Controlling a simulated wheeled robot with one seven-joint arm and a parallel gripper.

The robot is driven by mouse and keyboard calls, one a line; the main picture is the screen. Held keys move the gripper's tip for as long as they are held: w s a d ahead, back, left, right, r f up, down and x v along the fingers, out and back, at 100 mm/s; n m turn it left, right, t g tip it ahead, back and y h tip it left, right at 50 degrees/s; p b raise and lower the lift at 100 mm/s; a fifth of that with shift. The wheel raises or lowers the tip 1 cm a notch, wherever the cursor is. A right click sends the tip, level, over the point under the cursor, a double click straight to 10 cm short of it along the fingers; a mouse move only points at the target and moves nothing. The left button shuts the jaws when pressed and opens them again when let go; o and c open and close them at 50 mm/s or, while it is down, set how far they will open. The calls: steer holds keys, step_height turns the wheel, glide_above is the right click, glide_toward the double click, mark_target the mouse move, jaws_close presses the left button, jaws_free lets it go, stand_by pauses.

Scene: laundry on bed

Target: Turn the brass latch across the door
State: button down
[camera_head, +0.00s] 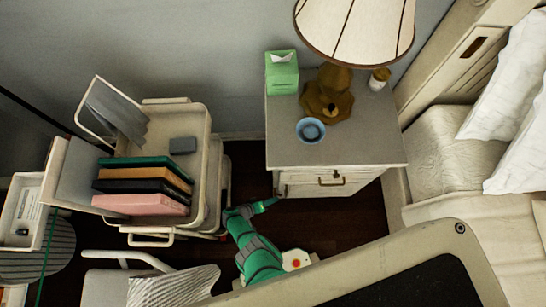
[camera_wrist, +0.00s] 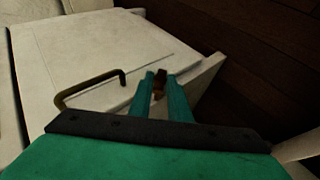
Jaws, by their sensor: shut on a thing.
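The white nightstand (camera_head: 340,150) stands against the wall, and its front carries a brass bar handle (camera_head: 332,181). The handle also shows in the wrist view (camera_wrist: 90,88), left of my fingers. My gripper (camera_head: 275,200) is at the left edge of the nightstand's front. In the wrist view its green fingers (camera_wrist: 160,88) are shut on a small brass piece, the brass latch (camera_wrist: 160,77), of which only a bit shows between the fingertips. The angle of the latch is hard to tell. In the head view I cannot make out the latch at my gripper.
On the nightstand are a lamp (camera_head: 330,95), a blue bowl (camera_head: 311,130), a green tissue box (camera_head: 282,72) and a small bottle (camera_head: 379,78). A cart with stacked books (camera_head: 145,185) stands close left of my arm. The bed (camera_head: 440,150) is at right.

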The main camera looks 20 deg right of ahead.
steer(key=shift+s+d, duration=0.2)
steer(key=shift+s, duration=0.1)
steer(key=c, duration=1.7)
jaws_free()
steer(key=shift+o, duration=0.2)
steer(key=shift+w, duration=0.25)
steer(key=shift+a, duration=0.1)
steer(key=v, duration=1)
steer(key=shift+r, duration=0.25)
